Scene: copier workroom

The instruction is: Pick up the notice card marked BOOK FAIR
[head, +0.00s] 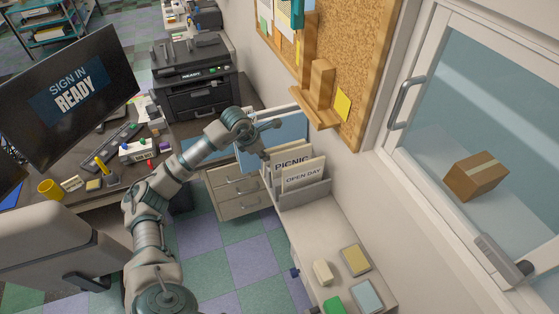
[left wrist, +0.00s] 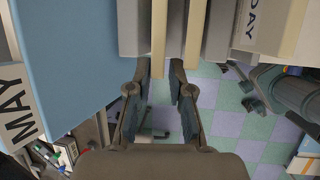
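No card reading BOOK FAIR can be made out. Cards stand in a grey holder (head: 305,194) on the white counter: one marked PICNIC (head: 291,160) and, in front, one marked OPEN DAY (head: 304,178). My left gripper (head: 266,140) is open and empty at the back left of these cards. In the left wrist view its two fingers (left wrist: 160,103) are apart, with pale card edges (left wrist: 159,40) just beyond them. Part of the OPEN DAY lettering shows on a cream card (left wrist: 262,30). My right gripper (left wrist: 247,90) shows in the left wrist view with its fingers apart.
A blue panel (head: 290,130) stands close behind the left gripper. A wooden ledge (head: 315,119) juts from the corkboard above the cards. A cream block (head: 323,272) and pads (head: 355,259) lie on the counter's near part. A desk with a monitor (head: 70,95) is at left.

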